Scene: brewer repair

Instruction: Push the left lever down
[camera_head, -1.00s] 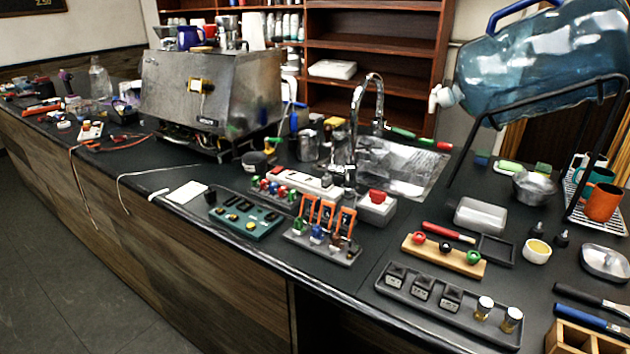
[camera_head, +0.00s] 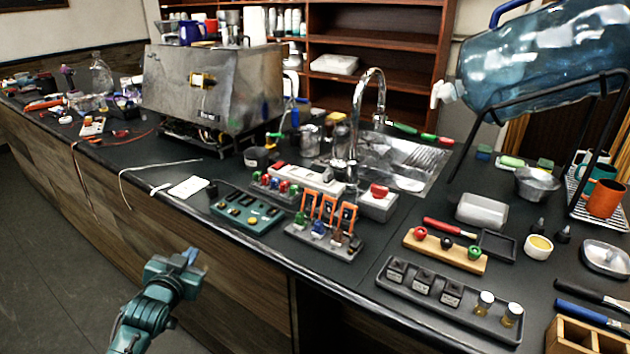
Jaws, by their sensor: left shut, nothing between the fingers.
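A grey lever block (camera_head: 325,243) stands near the counter's front edge, right of the middle. It carries three upright orange levers in a row. The left lever (camera_head: 309,206) stands up at the left end, with a green knob (camera_head: 300,217) at its foot. Blue and brown knobs sit below the other two. My left gripper (camera_head: 189,257) comes in at the lower left, in front of the counter and below its top. It is shut and empty, well left of the levers and apart from everything. My right gripper is out of view.
A green switch panel (camera_head: 246,213) lies left of the lever block. A white power strip (camera_head: 306,180) and a box with a red button (camera_head: 379,203) lie behind it. A black tray (camera_head: 448,306) is to the right. The counter edge runs between my gripper and the block.

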